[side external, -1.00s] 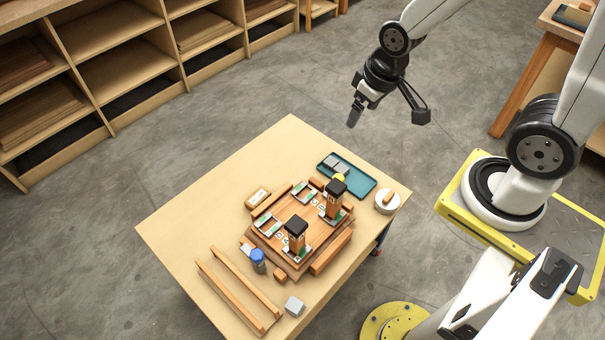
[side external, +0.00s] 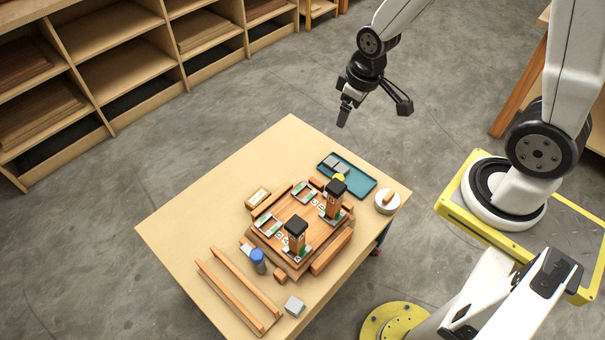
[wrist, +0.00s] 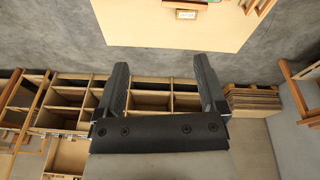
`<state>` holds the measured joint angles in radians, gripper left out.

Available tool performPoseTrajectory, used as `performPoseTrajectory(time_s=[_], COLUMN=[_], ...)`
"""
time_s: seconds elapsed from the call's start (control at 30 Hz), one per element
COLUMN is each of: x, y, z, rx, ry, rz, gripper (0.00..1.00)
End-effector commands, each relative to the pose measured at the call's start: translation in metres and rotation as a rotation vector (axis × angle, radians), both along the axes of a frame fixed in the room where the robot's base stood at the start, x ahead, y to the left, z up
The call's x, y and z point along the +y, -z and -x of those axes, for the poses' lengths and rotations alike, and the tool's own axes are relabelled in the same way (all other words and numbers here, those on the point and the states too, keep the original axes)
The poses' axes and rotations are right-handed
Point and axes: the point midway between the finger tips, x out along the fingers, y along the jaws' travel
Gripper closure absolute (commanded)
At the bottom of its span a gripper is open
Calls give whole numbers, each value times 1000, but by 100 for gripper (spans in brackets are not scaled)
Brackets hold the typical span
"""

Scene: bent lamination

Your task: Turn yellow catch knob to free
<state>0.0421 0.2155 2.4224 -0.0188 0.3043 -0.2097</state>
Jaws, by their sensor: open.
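A small yellow knob (side external: 339,177) shows at the back of the wooden fixture (side external: 297,225), behind the right black-topped post (side external: 335,197). The post partly hides it, and its turned position cannot be told. A second black-topped post (side external: 295,238) stands nearer the front. My gripper (side external: 344,116) hangs above and beyond the table's back edge, well apart from the knob. In the wrist view, my gripper (wrist: 160,88) has its two dark fingers wide apart with nothing between them. The knob is not visible in the wrist view.
A teal tray (side external: 360,186) lies behind the fixture, with a round white pot (side external: 386,203) to its right. A blue-capped bottle (side external: 258,261), two long wooden strips (side external: 238,290) and a grey block (side external: 294,306) lie in front. The table's left part (side external: 190,215) is clear.

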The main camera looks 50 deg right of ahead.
Motion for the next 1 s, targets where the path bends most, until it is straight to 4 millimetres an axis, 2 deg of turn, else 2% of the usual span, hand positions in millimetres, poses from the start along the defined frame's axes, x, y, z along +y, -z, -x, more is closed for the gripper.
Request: performPoseTrajectory(time_s=[0.2, 0.5, 0.77, 1.0], x=[-14, -33, -51, -65], y=[35, 90, 146, 203], z=[-27, -54, -67, -69], rx=[33, 74, 106, 135], ry=[-141, -338, -508, -669], rz=[34, 71, 92, 104], gripper=[10, 10, 10, 10])
